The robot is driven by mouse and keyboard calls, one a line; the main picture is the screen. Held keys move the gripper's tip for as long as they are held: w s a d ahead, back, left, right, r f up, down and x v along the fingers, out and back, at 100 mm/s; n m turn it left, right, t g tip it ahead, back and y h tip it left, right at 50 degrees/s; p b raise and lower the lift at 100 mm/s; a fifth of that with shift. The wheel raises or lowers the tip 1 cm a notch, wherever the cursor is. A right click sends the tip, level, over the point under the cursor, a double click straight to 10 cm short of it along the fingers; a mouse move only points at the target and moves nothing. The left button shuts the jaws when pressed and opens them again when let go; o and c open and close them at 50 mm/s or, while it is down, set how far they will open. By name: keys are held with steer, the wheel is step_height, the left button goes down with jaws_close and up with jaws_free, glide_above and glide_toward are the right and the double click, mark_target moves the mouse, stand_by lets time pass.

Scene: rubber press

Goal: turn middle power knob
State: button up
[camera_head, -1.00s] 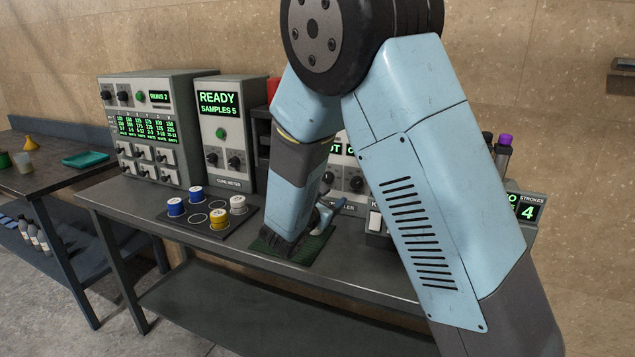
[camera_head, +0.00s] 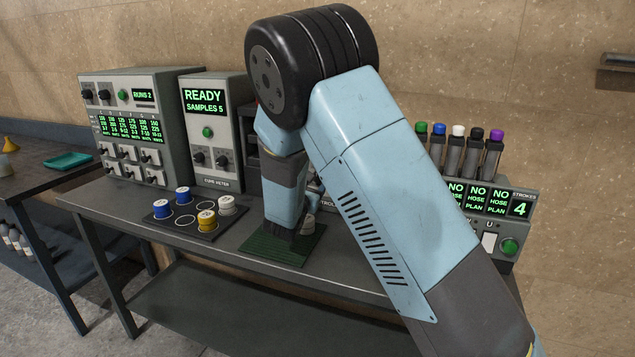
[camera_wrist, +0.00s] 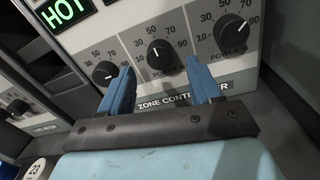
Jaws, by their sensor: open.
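The zone controller (camera_wrist: 178,96) fills much of the wrist view, with a green HOT display (camera_wrist: 66,11) at upper left. Three dark knobs with white pointers and 30-to-90 scales sit in a row on it. The middle power knob (camera_wrist: 161,55) has its pointer near straight up. The left knob (camera_wrist: 104,72) and the right knob (camera_wrist: 231,36), whose pointer leans up and right, flank it. My gripper (camera_wrist: 160,65) is open and empty. Its two blue fingers appear on either side of the middle knob; whether they touch it I cannot tell. In the head view my arm hides most of the controller.
A cure meter (camera_head: 213,130) reading READY and a larger control box (camera_head: 140,125) stand left on the bench. A sample mat (camera_head: 150,222) with coloured spools and a green mat (camera_head: 285,247) lie in front. A panel with a green button (camera_head: 509,246) stands right.

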mark_target(317, 178)
steer(key=shift+x, duration=1.6)
steer(key=shift+c, duration=0.2)
steer(key=c, duration=0.9)
steer(key=shift+d, duration=0.55)
steer(key=shift+c, duration=0.4)
steer(key=shift+a, duration=0.4)
